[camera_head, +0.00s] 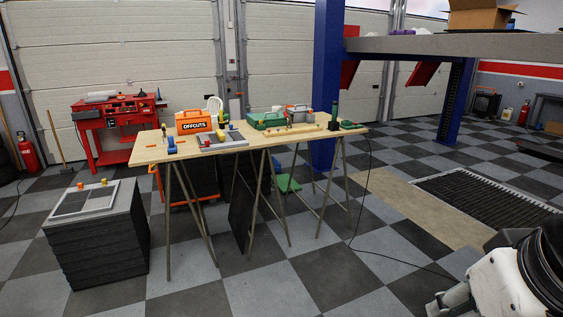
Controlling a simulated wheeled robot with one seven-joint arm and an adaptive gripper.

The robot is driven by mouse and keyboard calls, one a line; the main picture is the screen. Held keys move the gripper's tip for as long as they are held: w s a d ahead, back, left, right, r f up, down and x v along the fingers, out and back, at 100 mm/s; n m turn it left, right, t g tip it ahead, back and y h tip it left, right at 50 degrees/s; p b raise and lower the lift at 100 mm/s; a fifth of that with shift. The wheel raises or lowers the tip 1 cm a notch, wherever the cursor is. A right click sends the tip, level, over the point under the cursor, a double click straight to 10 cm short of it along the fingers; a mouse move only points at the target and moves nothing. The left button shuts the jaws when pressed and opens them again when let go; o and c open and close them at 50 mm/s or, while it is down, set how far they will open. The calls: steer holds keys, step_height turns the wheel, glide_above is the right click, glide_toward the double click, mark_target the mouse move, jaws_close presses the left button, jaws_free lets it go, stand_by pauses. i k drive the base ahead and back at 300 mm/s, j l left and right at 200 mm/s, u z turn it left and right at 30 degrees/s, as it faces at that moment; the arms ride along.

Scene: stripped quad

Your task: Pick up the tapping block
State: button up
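A light wooden trestle table (310,133) stands in the middle of the view with several small items on it. I cannot tell for certain which item is the tapping block. Candidates are a small blue item (172,145) near the front left edge, a grey flat piece (222,139) beside it, and a small green item (350,125) at the right end. Part of my white and black arm shows at the bottom right, well apart from the table. My gripper's fingertips cannot be made out.
An orange OFFCUTS box (193,122) and a green case (266,120) stand on the table. A dark stack (95,245) with a framed grid stands at front left. A blue post (327,75) rises behind. A cable (365,205) crosses the checkered floor, which is otherwise clear in front.

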mark_target(171, 149)
steer(key=i+j+u, duration=0.2)
steer(key=i, duration=0.4)
steer(key=i+j+u, duration=0.15)
steer(key=i+j, duration=0.15)
steer(key=i, duration=0.3)
steer(key=i+j+u, duration=0.2)
steer(key=i, duration=0.4)
steer(key=i+j+z, duration=0.2)
steer(key=i+j, duration=0.15)
steer(key=i, duration=0.1)
